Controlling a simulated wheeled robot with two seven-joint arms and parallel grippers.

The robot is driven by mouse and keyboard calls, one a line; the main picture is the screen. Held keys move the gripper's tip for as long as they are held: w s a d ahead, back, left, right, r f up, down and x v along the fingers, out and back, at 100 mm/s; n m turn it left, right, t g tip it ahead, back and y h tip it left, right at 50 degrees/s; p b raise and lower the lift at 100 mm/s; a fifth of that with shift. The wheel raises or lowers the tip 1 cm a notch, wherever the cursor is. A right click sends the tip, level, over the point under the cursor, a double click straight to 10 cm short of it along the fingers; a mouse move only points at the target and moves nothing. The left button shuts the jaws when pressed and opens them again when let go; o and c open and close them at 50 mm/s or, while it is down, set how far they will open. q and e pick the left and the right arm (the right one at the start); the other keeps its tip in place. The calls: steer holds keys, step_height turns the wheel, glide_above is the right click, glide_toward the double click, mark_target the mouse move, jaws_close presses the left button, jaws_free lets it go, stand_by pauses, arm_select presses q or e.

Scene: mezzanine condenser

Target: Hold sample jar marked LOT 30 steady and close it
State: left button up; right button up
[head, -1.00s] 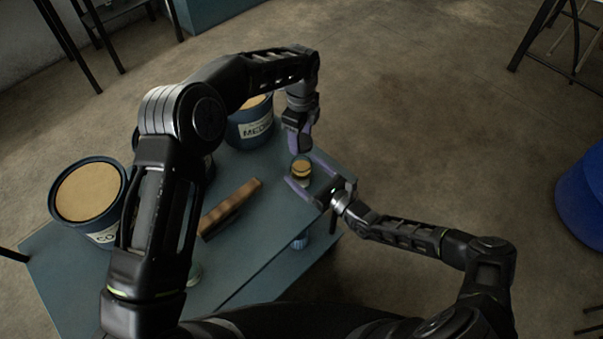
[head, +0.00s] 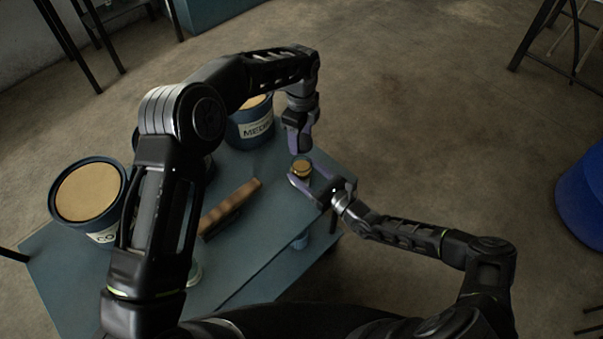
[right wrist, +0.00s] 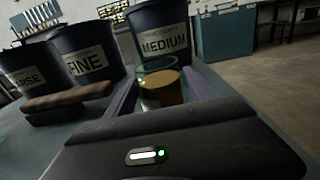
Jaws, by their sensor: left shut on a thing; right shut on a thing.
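The sample jar (head: 302,169) is a small clear glass jar with golden content, upright near the table's far right corner. In the right wrist view the jar (right wrist: 161,92) stands between the two purple fingers, its clear round rim above the golden part. Its LOT marking cannot be read. My right gripper (head: 302,182) is shut on the jar from the near side. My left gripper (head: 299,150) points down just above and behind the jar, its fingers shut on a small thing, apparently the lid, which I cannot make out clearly.
On the blue-grey table (head: 262,235) stand several dark tubs, one marked MEDIUM (head: 250,128) and one FINE (right wrist: 88,62). A brown wooden-looking block (head: 230,207) lies left of the jar. The table edge is close to the jar's right.

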stand_by(0.3)
arm_select(q)
glide_above(301, 155)
steer(key=s, duration=0.2)
steer(key=shift+s+f, duration=0.1)
steer(key=shift+f, duration=2.45)
steer(key=shift+f, duration=0.85)
steer(key=shift+f, duration=0.6)
